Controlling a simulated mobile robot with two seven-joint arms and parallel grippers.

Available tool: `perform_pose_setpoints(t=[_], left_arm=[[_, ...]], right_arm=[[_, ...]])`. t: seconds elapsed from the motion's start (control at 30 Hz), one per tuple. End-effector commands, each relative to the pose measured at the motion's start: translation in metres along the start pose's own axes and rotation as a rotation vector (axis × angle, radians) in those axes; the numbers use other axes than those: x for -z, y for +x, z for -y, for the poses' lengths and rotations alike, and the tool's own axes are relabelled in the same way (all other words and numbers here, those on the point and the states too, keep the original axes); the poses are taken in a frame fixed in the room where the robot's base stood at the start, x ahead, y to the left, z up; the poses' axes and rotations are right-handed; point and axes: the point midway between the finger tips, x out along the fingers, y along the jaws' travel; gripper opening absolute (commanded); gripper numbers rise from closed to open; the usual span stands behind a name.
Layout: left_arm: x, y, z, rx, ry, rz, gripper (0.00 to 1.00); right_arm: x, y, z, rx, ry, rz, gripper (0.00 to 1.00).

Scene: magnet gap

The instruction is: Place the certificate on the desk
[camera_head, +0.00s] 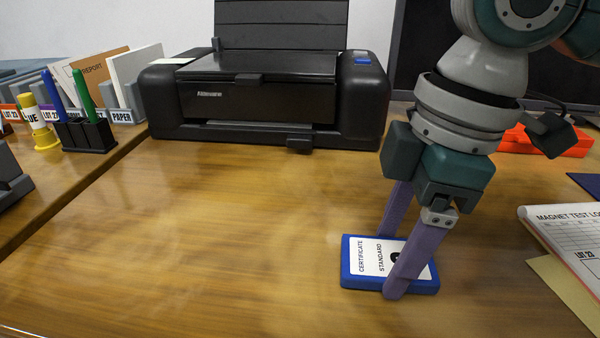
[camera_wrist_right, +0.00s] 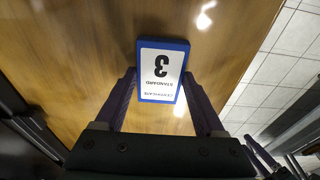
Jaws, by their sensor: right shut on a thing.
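The certificate (camera_head: 370,256) is a blue block with a white label reading "CERTIFICATE STANDARD". It lies flat on or just above the wooden desk (camera_head: 210,220); I cannot tell if there is a small gap. My right gripper (camera_head: 393,265) comes down from above with its purple fingers on either side of the block and is shut on it. My left gripper is not in view.
A black printer (camera_head: 265,100) stands at the back. Pen holders and file stands (camera_head: 88,135) are at the left. A magnet test log pad (camera_head: 570,235) lies at the right, with an orange case (camera_head: 560,140) behind it.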

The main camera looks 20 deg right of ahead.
Motion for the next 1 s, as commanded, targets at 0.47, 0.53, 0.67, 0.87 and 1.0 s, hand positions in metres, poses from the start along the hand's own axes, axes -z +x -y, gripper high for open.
perform_pose_setpoints(t=[0.47, 0.53, 0.67, 0.87, 1.0], left_arm=[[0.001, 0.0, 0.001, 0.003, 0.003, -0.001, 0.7], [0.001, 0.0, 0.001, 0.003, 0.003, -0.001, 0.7], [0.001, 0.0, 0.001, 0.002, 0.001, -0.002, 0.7], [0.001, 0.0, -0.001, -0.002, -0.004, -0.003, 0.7], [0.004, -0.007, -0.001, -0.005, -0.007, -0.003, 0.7]], right_arm=[[0.0, 0.004, 0.0, -0.001, 0.0, 0.0, 0.83], [0.0, 0.004, 0.0, -0.001, 0.0, 0.0, 0.9], [-0.001, 0.004, 0.0, -0.001, 0.0, 0.0, 1.0], [0.0, 0.003, 0.0, -0.002, 0.0, -0.001, 1.0], [0.0, -0.012, -0.001, -0.002, 0.001, -0.001, 1.0]])
